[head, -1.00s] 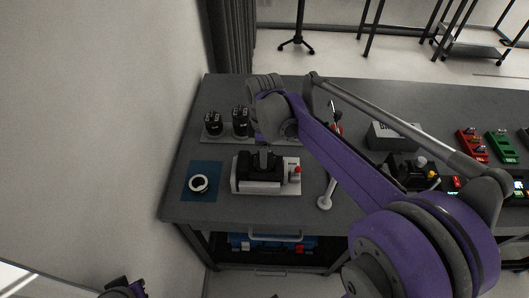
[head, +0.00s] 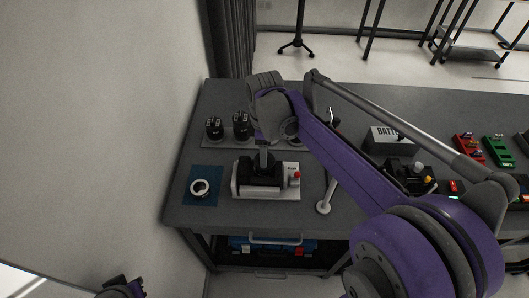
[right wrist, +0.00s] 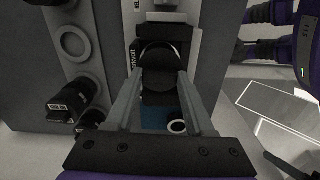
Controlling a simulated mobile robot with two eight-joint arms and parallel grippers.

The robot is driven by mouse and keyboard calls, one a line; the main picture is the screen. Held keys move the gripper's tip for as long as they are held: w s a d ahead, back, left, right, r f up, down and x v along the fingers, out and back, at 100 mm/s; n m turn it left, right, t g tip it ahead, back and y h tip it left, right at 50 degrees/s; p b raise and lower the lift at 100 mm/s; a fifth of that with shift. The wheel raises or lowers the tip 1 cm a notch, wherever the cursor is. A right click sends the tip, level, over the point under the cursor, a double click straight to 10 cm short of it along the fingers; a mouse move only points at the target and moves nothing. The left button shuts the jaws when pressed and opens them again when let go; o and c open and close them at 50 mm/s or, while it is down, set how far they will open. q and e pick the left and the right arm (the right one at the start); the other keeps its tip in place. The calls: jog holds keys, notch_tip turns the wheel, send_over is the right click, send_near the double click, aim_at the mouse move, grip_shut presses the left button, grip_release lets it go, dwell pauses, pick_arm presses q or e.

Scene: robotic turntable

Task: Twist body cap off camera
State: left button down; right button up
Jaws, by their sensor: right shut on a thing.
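A black camera (head: 262,173) sits in a pale grey and white holder (head: 265,193) near the table's left end. My right gripper (head: 264,156) reaches down onto it from above. In the right wrist view its two fingers (right wrist: 158,80) are closed on the sides of a round black body cap (right wrist: 160,73) at the camera's front. The cap seems still against the camera; I cannot tell whether it has turned. Dark parts of my left gripper (head: 124,288) show at the bottom left edge, cut off, so its jaws cannot be read.
A blue mat (head: 213,198) with a pale ring (head: 200,188) lies left of the holder. Black lenses (head: 240,126) stand on a grey tray (head: 213,143) behind it. A white-footed stand (head: 323,208) is at the right. A grey battery box (head: 388,142) stands farther right.

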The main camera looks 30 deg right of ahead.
jog(key=shift+r+p, duration=0.35)
jog(key=shift+r, duration=0.4)
jog(key=shift+r, duration=0.1)
jog(key=shift+w+d, duration=0.1)
